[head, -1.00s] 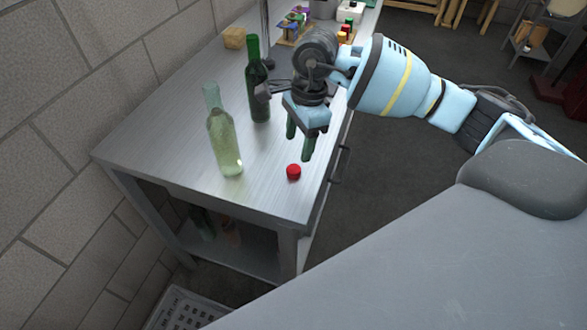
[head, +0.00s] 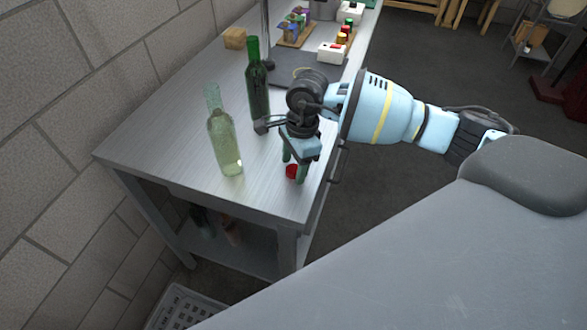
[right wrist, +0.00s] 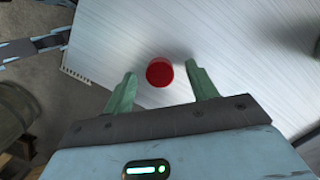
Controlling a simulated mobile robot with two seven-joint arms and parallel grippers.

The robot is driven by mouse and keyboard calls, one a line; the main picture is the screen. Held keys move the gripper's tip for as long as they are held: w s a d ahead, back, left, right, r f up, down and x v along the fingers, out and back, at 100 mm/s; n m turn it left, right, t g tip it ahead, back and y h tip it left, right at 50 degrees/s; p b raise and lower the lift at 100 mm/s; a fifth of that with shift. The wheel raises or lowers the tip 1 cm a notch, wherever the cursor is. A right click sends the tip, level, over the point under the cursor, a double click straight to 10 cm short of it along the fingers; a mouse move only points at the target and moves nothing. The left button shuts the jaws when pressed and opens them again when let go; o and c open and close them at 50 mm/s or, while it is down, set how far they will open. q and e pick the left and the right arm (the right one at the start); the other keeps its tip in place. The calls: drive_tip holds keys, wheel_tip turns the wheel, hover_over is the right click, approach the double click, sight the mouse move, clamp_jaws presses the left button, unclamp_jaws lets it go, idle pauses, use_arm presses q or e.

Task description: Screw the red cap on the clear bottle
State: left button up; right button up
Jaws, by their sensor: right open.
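The clear bottle (head: 225,146) stands upright and uncapped on the metal table, left of my right gripper. The red cap (head: 292,172) lies on the table near its right edge. My right gripper (head: 294,172) points down at the cap with its green fingers open. In the right wrist view the cap (right wrist: 159,72) shows between and slightly beyond the open fingertips (right wrist: 162,82), apart from both. In the head view a finger partly hides the cap. My left gripper is not in view.
A dark green bottle (head: 257,82) stands behind the clear one. A wooden block (head: 235,38), a tray of small coloured items (head: 294,30) and white boxes (head: 332,52) are farther back. The table (head: 170,130) is bare left of the clear bottle.

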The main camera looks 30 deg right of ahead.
sight(291, 169)
drive_tip(key=shift+f, duration=0.1)
drive_tip(key=c, duration=1.1)
drive_tip(key=shift+r, duration=0.7)
wheel_tip(291, 169, up, 2)
drive_tip(key=shift+r, duration=0.15)
drive_tip(key=s+a, duration=0.2)
drive_tip(key=s, duration=0.3)
drive_tip(key=s+a+r, duration=0.1)
drive_tip(key=s+a, duration=0.1)
drive_tip(key=s, duration=0.2)
drive_tip(key=s+a+b, duration=0.1)
drive_tip(key=s+a, duration=0.1)
drive_tip(key=s, duration=0.3)
drive_tip(key=shift+s+a+r, duration=0.15)
drive_tip(key=shift+s+a, duration=0.15)
drive_tip(key=shift+a, duration=0.1)
